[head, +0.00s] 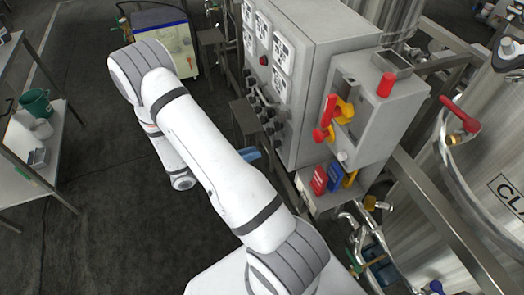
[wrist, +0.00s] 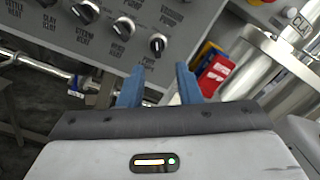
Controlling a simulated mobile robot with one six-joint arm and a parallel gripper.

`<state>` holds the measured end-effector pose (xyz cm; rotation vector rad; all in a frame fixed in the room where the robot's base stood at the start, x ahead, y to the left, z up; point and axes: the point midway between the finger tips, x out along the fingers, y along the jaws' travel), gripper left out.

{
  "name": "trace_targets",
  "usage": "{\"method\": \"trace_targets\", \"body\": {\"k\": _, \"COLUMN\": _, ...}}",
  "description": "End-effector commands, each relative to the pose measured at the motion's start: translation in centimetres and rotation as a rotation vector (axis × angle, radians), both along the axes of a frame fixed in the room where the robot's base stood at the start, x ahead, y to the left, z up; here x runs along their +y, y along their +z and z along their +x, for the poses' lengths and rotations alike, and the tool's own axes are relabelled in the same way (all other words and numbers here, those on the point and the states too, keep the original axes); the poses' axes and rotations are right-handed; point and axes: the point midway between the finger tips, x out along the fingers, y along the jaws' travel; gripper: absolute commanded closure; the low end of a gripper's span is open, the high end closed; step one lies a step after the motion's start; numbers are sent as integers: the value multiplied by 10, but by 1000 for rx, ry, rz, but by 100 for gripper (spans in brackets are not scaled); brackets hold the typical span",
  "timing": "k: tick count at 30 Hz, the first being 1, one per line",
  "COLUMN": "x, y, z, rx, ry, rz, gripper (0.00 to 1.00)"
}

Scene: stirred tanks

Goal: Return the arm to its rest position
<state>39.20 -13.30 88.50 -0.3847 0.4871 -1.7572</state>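My arm shows as white links with grey joints across the middle of the head view. My gripper (wrist: 160,82) shows in the wrist view as two blue fingers with a clear gap between them, open and with nothing in the gap. A bit of blue finger also shows past my arm in the head view (head: 250,154). The fingers point at the lower part of a grey control panel (wrist: 95,25) with black knobs. Contact with the panel cannot be told. Most of the gripper is hidden behind my arm in the head view.
The control cabinet (head: 310,75) stands close to the right of my arm, with a red-and-yellow handle box (head: 365,110) and red and blue tags below. Steel tanks (head: 490,170) and pipes fill the right. A shelf (head: 50,150) stands left. Dark floor between is clear.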

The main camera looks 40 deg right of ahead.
Motion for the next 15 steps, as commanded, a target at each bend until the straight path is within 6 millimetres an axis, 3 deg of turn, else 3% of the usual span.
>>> {"method": "trace_targets", "body": {"k": 4, "x": 13, "y": 0, "z": 3, "rx": 0, "ry": 1, "rz": 1, "gripper": 69}}
{"method": "trace_targets", "body": {"k": 15, "x": 14, "y": 0, "z": 2, "rx": 1, "ry": -1, "rz": 0, "gripper": 69}}
